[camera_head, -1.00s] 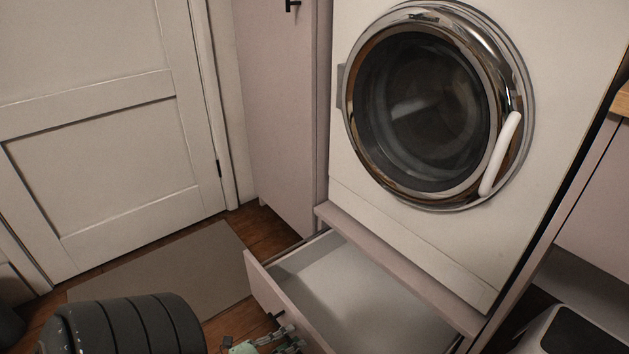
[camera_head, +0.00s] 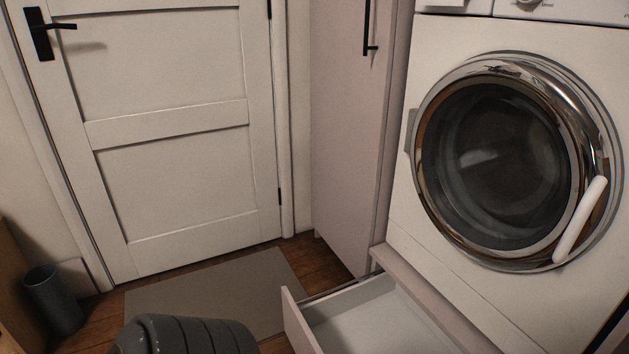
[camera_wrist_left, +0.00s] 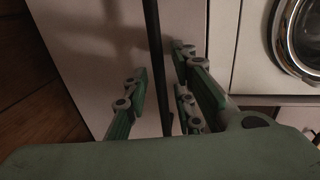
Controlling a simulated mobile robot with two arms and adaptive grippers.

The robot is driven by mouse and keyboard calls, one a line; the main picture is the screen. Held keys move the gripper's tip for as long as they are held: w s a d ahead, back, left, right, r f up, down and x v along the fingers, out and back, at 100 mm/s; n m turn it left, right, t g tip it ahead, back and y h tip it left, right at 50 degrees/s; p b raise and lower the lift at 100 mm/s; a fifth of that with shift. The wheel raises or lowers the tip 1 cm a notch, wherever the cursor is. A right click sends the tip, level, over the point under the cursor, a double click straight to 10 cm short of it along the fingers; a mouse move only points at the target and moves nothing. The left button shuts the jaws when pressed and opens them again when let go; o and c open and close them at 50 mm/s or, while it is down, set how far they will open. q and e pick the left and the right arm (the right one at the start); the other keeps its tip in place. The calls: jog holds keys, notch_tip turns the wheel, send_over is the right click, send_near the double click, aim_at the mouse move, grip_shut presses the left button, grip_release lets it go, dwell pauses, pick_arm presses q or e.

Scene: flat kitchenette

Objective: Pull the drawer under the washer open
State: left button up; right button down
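The drawer (camera_head: 378,326) under the washer (camera_head: 405,205) stands pulled out in the head view. Its pale inside looks empty, and its front panel (camera_head: 298,322) stands away from the washer base. The bottom picture edge cuts off its near part, and its handle is not in view. My left gripper (camera_wrist_left: 160,92) shows in the left wrist view, its green fingers apart. A thin black upright bar (camera_wrist_left: 154,45) shows between them in the picture; I cannot tell whether they touch it. Neither gripper shows in the head view.
A tall cabinet (camera_head: 350,130) with a black handle (camera_head: 367,28) stands left of the washer. A white door (camera_head: 180,130) is at the left, with a grey mat (camera_head: 215,292) before it. A dark bin (camera_head: 54,300) stands at the far left.

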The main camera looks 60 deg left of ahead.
pick_arm(q)
jog(key=d+v, duration=0.1)
jog(key=v, duration=1.1)
jog(key=shift+a, duration=0.45)
jog(key=shift+w+r, duration=0.1)
jog(key=shift+r, duration=0.05)
